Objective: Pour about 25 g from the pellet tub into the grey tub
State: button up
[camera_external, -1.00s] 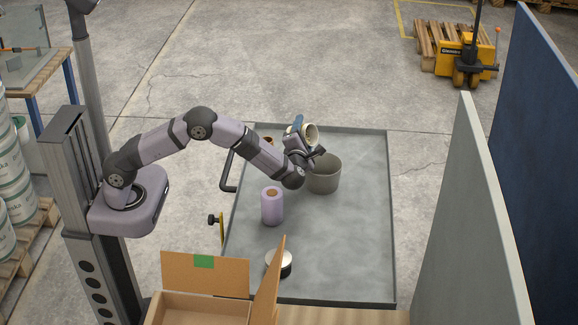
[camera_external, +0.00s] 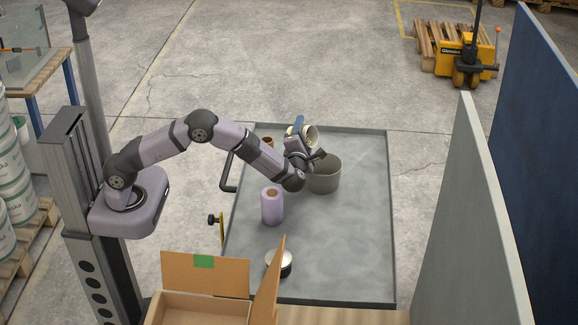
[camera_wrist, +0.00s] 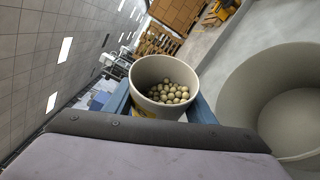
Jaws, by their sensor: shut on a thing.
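The pellet tub is a small pale tub (camera_wrist: 165,77) with several round beige pellets (camera_wrist: 168,92) inside, seen in the wrist view. My gripper (camera_external: 302,133) is shut on it, with blue fingers on both sides of it. In the external view the pellet tub (camera_external: 310,133) is held tilted above and just behind-left of the grey tub. The grey tub (camera_external: 325,176) stands upright on the tray table. In the wrist view the grey tub (camera_wrist: 292,110) is at the right, and its visible inside looks empty. No pellets are seen falling.
A lilac roll (camera_external: 272,207) stands on the grey table (camera_external: 345,245) left of the grey tub. A round pale-topped tin (camera_external: 279,263) is near the front, by an open cardboard box (camera_external: 205,275). A small brown-topped item (camera_external: 268,141) is at the back left. The table's right side is clear.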

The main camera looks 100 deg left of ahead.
aim_at(313, 129)
jog(key=shift+f, duration=0.1)
dwell(0.3)
jog(key=shift+w+d+r+m+y+p, duration=0.2)
jog(key=shift+w+r+m+y+p, duration=0.05)
jog(key=shift+w+m+p, duration=0.3)
jog(key=shift+w+d+r+m+y+p, duration=0.2)
jog(key=shift+w+r+m+y+p, duration=0.05)
jog(key=shift+w+m+p, duration=0.25)
dwell(1.5)
jog(key=shift+w+d+r+m+t+y+p, duration=0.2)
jog(key=shift+r+m+y+p, duration=0.15)
jog(key=shift+m+p, duration=0.5)
jog(key=shift+w+d+r+m+t+y+p, duration=0.1)
jog(key=shift+w+r+m+t+y+p, duration=0.15)
jog(key=shift+m+p, duration=0.55)
dwell(2.9)
jog(key=shift+s, duration=0.1)
jog(key=n+b, duration=0.1)
jog(key=f+n+b, duration=0.1)
jog(key=s+f+n+h+b, duration=0.1)
jog(key=b, duration=0.1)
jog(key=shift+a+g, duration=0.25)
jog(key=shift+a, duration=0.05)
jog(key=shift+s+a+r+n, duration=0.1)
jog(key=shift+s+r+n, duration=0.1)
jog(key=shift+n, duration=0.2)
